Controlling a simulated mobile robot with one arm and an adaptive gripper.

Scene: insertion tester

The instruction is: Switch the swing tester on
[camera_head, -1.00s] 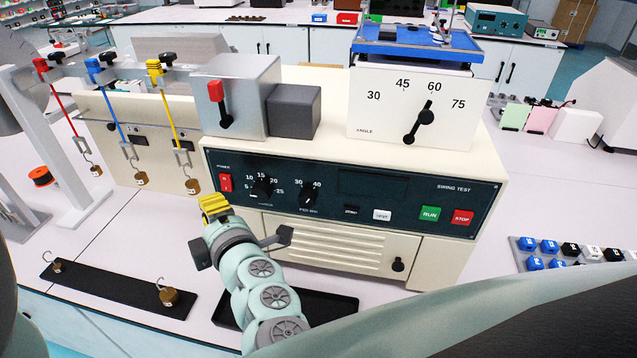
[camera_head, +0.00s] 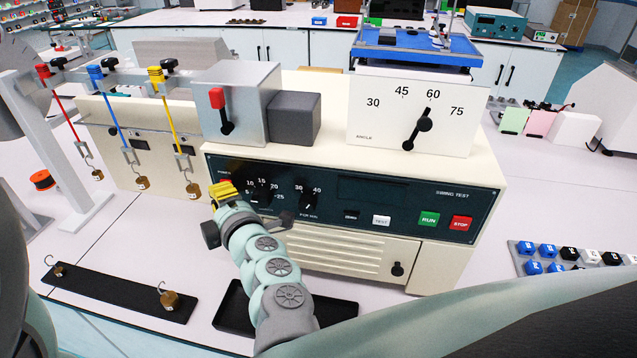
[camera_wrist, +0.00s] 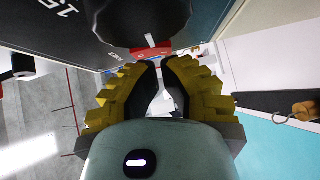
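The swing tester (camera_head: 330,250) is a cream machine with a dark control panel. Its red power switch (camera_head: 226,183) is at the panel's left end, under the POWER label, and is mostly hidden behind my gripper in the head view. In the wrist view, the red switch (camera_wrist: 150,52) shows just beyond my fingertips. My gripper (camera_head: 221,190), with yellow fingers, is at the switch; I cannot tell whether it touches. In the wrist view, the fingertips (camera_wrist: 161,64) are close together with nothing visible held. The switch's position cannot be read.
Black knobs (camera_head: 262,193) sit right of the switch, close to my gripper. Green RUN (camera_head: 429,219) and red STOP (camera_head: 461,223) buttons are at the panel's right. Hanging weights (camera_head: 192,190) are to the left. A black tray (camera_head: 337,311) lies in front.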

